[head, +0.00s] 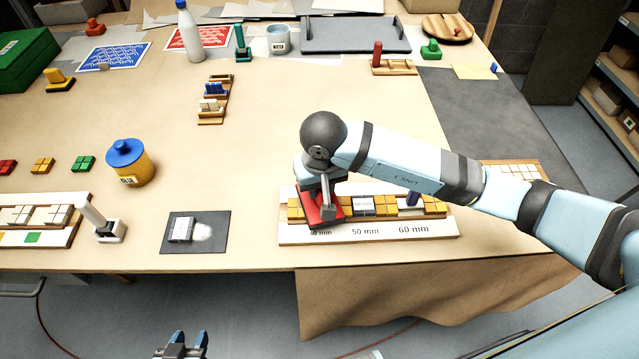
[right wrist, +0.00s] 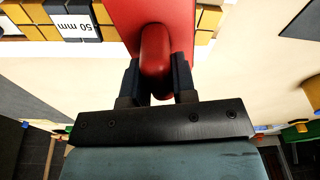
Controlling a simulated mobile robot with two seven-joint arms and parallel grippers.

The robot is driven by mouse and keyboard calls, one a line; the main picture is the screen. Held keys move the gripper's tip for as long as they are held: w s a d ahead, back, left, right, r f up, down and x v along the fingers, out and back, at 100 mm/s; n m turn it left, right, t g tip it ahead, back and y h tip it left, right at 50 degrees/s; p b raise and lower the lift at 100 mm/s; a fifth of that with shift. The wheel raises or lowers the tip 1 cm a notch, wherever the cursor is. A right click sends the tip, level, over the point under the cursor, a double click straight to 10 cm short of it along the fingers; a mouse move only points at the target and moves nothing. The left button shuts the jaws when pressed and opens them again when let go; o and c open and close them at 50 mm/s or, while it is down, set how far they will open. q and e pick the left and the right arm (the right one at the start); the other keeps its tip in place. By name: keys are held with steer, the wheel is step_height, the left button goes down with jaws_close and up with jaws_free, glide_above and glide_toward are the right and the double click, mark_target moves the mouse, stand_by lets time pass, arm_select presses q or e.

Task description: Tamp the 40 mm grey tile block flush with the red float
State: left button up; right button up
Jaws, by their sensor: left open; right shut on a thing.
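The red float (head: 322,210) lies over the left part of the mosaic panel (head: 440,228), above the partly covered "40 mm" label. My right gripper (right wrist: 157,85) is shut on its rounded red handle (right wrist: 156,50), and the red plate stretches away beyond it. The 40 mm grey tile block is not visible; the float and my arm cover that place. A grey block (head: 362,205) sits beside the float in the row, marked "50 mm" in the right wrist view (right wrist: 75,22). My left gripper (head: 182,345) is open and empty, low in front of the table.
Yellow blocks (head: 295,208) fill the row on both sides. A dark mat (head: 218,246) with a pale block (head: 181,230) lies left of the panel, near a white-handled tool (head: 100,220). A glue jar (head: 130,163) stands behind. Bare tabletop lies behind the panel.

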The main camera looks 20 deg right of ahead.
steer(key=shift+f+b, duration=0.55)
steer(key=shift+f, duration=0.05)
stand_by(0.3)
stand_by(1.3)
steer(key=shift+s+f+b, duration=0.25)
steer(key=shift+f+b, duration=0.1)
steer(key=shift+b, duration=0.5)
stand_by(1.7)
steer(key=shift+r, duration=0.1)
steer(key=shift+w+r+p, duration=0.2)
steer(key=shift+r+p, duration=0.2)
steer(key=shift+r, duration=0.55)
steer(key=shift+r+p, duration=0.75)
steer(key=shift+r, duration=2)
